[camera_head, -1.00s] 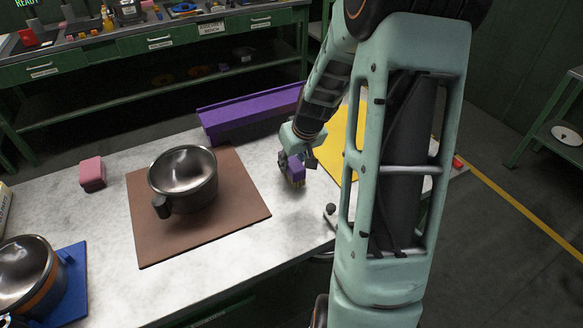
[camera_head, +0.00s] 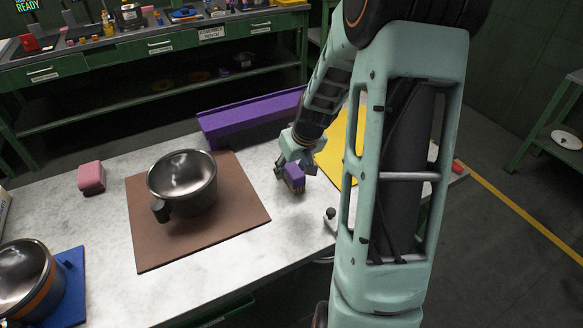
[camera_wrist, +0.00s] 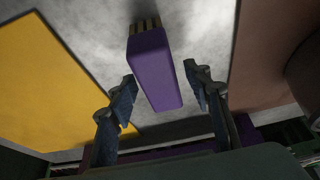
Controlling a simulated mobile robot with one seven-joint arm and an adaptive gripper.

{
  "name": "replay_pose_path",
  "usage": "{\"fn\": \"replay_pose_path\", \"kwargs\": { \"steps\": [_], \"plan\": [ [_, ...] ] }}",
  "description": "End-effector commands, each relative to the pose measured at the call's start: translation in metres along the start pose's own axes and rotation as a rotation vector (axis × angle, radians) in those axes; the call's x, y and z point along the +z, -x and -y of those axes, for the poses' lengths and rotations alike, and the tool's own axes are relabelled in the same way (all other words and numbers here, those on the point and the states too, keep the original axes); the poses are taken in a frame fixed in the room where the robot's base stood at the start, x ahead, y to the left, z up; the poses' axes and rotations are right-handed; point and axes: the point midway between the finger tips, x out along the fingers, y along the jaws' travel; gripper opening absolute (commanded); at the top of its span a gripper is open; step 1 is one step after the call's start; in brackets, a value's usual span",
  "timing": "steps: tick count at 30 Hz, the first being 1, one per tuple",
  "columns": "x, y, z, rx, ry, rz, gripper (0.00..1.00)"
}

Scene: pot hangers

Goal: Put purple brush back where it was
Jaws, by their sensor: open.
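The purple brush (camera_head: 294,176) stands on the pale tabletop, right of the brown mat, with its tan bristles at the bottom. My gripper (camera_head: 295,168) is right at the brush in the head view, and its far finger is partly hidden. In the wrist view the brush (camera_wrist: 154,68) lies between and beyond the two open fingers of my gripper (camera_wrist: 162,92). Gaps show on both sides of the brush there, so the fingers are not closed on it.
A purple trough (camera_head: 250,120) runs along the table's back edge. A metal pot (camera_head: 183,180) sits on the brown mat (camera_head: 235,215). A pink block (camera_head: 91,177) is at left; a yellow mat (camera_head: 335,150) is at right. Another pot (camera_head: 22,275) is on a blue mat (camera_head: 72,290).

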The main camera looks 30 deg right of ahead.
Motion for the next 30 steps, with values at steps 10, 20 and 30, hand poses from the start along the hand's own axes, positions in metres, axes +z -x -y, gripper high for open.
{"fn": "replay_pose_path", "kwargs": {
  "steps": [10, 20, 30],
  "plan": [
    [-0.002, 0.060, -0.001, 0.004, -0.001, -0.005, 0.46],
    [-0.001, 0.111, -0.001, 0.002, -0.001, -0.002, 0.46],
    [0.000, 0.121, 0.000, 0.000, 0.000, 0.000, 0.46]
  ]
}}
